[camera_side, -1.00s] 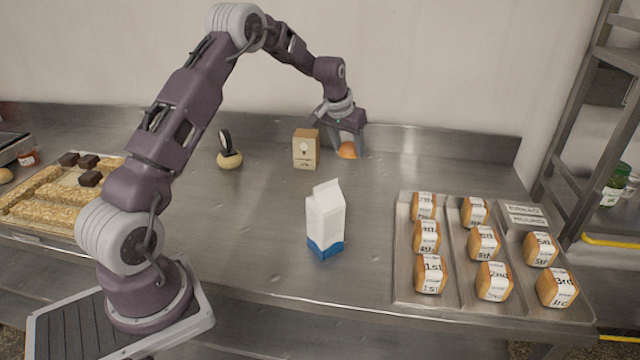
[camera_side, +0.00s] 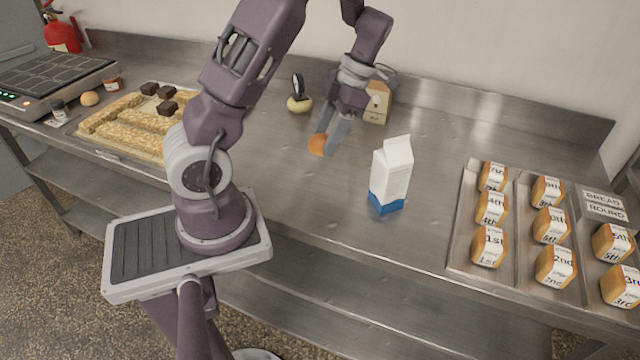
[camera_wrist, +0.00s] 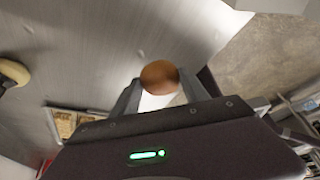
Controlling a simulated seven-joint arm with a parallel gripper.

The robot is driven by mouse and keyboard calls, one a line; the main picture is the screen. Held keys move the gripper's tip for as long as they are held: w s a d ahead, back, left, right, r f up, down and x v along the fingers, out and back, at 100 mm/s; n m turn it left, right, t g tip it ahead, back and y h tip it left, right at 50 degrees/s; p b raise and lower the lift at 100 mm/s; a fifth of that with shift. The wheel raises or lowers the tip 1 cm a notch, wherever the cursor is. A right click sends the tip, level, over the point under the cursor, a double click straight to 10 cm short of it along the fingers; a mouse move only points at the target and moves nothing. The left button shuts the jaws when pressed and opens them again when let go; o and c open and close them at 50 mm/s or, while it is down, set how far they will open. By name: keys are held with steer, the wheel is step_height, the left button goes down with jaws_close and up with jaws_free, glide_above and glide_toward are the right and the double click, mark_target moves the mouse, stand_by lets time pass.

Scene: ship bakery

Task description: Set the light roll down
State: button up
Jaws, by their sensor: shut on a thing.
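My gripper (camera_side: 331,143) is shut on an orange-brown round roll (camera_side: 317,145), held between the fingertips over the open middle of the steel counter. The wrist view also shows this roll (camera_wrist: 159,76) between the two fingers. Whether its underside touches the counter, I cannot tell. A paler roll (camera_side: 299,105) with a black round-headed object on it sits on the counter behind and to the left. It seems to show at the left edge of the wrist view (camera_wrist: 12,73).
A white and blue carton (camera_side: 391,175) stands right of my gripper. A cardboard box (camera_side: 377,103) is behind it, partly hidden. Trays of labelled loaves (camera_side: 455,237) lie at the right, a tray of bars and dark cubes (camera_side: 150,157) at the left. The counter in front of the roll is clear.

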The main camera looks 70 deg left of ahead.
mark_target(318, 184)
steer(key=shift+n, duration=0.5)
steer(key=f, duration=0.9)
steer(key=shift+s+d+f, duration=0.15)
steer(key=shift+s+f, duration=0.15)
steer(key=shift+f, duration=0.1)
steer(key=o, duration=1.3)
steer(key=shift+f, duration=0.1)
